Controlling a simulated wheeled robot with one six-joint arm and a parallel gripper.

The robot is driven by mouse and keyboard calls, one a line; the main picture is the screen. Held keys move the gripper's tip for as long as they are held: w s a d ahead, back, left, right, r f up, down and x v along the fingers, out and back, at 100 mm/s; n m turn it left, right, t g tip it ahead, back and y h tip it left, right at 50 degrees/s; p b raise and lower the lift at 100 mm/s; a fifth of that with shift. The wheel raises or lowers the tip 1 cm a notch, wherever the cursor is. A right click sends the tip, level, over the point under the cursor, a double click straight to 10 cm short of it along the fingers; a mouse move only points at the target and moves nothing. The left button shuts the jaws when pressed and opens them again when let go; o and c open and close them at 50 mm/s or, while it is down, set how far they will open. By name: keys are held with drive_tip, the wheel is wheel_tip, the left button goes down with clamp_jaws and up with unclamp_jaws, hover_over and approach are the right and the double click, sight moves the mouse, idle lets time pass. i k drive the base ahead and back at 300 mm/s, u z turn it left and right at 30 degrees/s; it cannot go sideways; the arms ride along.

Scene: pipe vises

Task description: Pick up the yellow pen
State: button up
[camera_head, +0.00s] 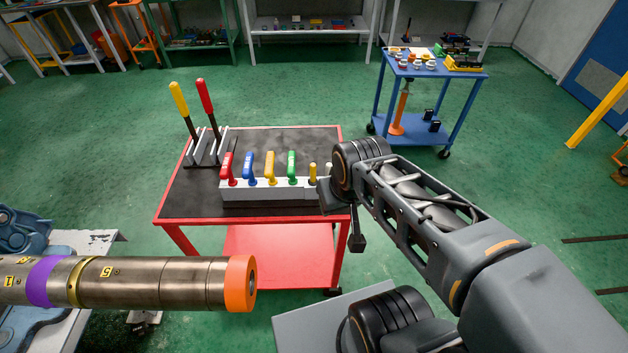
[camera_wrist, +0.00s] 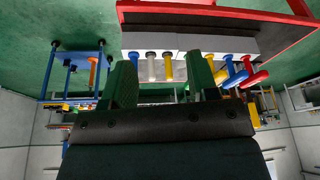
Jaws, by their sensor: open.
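The yellow pen (camera_head: 313,173) stands upright in a white block (camera_head: 270,196) on the red-framed table, just right of the green-handled tool. It also shows in the wrist view (camera_wrist: 168,66), where the picture is upside down, between a white pen (camera_wrist: 151,66) and the green tool. A blue pen (camera_wrist: 132,62) stands beyond the white one. My gripper (camera_wrist: 162,82) is open and empty, its two green fingers spread. In the wrist view the yellow and white pens appear between the fingers, apart from them. In the head view my wrist hides the block's right end.
Red (camera_head: 228,168), blue (camera_head: 249,168), yellow (camera_head: 270,167) and green (camera_head: 292,166) handled tools stand in the same block. Behind left, a rack holds tall yellow (camera_head: 179,97) and red (camera_head: 205,95) handles. A large pipe (camera_head: 150,282) lies at front left. A blue cart (camera_head: 432,75) stands behind right.

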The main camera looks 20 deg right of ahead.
sight(313, 181)
drive_tip(key=u, duration=3.55)
drive_tip(key=k, duration=1.75)
drive_tip(key=z, duration=1.45)
drive_tip(key=i, duration=0.5)
drive_tip(key=u, duration=0.05)
